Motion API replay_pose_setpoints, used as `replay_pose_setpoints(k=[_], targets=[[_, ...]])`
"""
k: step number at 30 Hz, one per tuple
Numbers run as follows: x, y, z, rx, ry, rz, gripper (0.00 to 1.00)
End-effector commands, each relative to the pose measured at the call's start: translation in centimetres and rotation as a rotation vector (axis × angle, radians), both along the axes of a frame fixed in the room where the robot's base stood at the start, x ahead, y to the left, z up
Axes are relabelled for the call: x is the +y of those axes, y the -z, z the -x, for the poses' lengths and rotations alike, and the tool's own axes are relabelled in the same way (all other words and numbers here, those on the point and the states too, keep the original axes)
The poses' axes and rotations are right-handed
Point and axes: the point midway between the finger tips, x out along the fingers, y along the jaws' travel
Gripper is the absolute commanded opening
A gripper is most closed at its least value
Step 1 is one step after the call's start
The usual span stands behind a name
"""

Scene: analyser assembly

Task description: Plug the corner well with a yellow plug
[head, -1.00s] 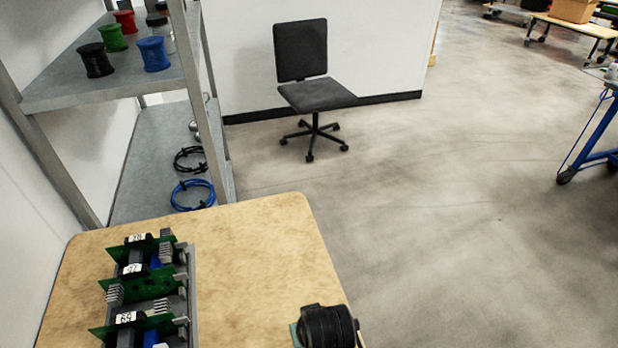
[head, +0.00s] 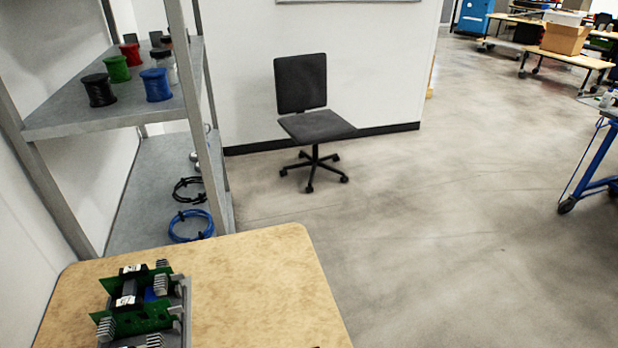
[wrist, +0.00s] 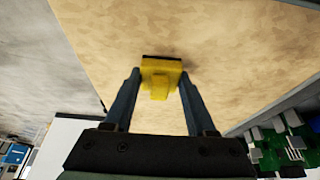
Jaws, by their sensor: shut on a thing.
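My gripper (wrist: 160,92) shows in the wrist view with its two blue-grey fingers on either side of a yellow plug (wrist: 160,78). It is shut on the plug, which has a dark strip along its far edge. The wooden tabletop (wrist: 225,45) lies behind the plug. The analyser assembly with green boards (wrist: 285,145) is at the lower right of the wrist view, apart from the plug. It also shows at the lower left of the head view (head: 140,318), cut off by the bottom edge. I cannot make out the corner well in either view.
A grey metal shelf (head: 80,118) with several coloured spools stands left behind the table. Blue and black cable coils lie on its lower level. The table (head: 265,285) is bare right of the assembly. A black chair (head: 315,125) stands on open floor beyond.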

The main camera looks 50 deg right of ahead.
Motion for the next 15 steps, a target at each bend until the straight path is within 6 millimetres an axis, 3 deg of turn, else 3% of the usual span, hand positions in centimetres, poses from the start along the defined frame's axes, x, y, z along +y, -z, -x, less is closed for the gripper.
replay_pose_setpoints(k=[1, 6, 15], targets=[[0.03, 0.08, 0.05, 0.002, 0.0, -0.001, 0.62], [0.03, 0.06, 0.04, 0.002, 0.0, -0.001, 0.91], [0.04, -0.04, 0.06, 0.001, 0.0, -0.001, 0.91]])
